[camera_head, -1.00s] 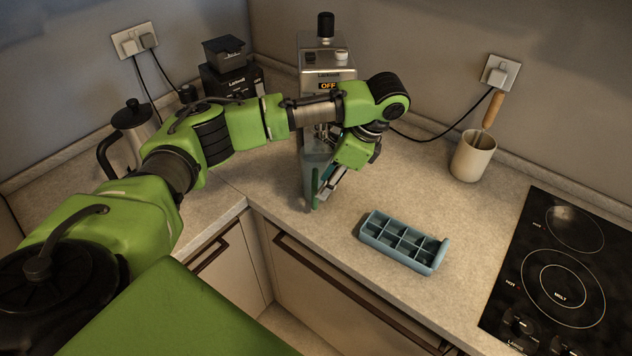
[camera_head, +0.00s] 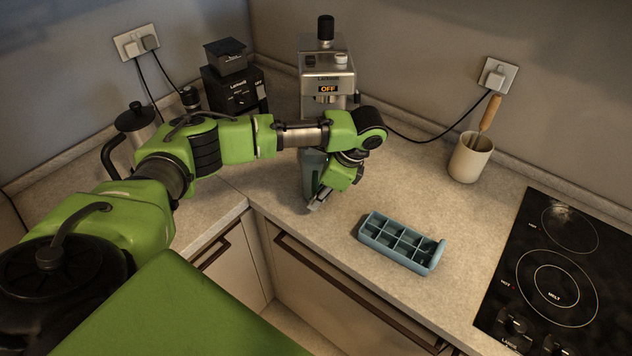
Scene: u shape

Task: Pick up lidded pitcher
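A grey-teal pitcher-like vessel (camera_head: 309,165) stands on the counter in front of the coffee machine, mostly hidden behind my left forearm and gripper. Its lid cannot be made out. My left gripper (camera_head: 318,201) points down at the vessel's front right side, very close to it. Whether its fingers are closed on the vessel is unclear. A steel jug with a black lid and black handle (camera_head: 134,118) stands at the back left, partly behind my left arm. My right gripper is not in view.
A silver coffee machine (camera_head: 327,75) reading OFF stands at the back wall. A blue compartment tray (camera_head: 402,243) lies right of my gripper. A cream utensil cup (camera_head: 470,160) and black cooktop (camera_head: 550,270) are farther right. A black box-shaped appliance (camera_head: 234,90) stands back left.

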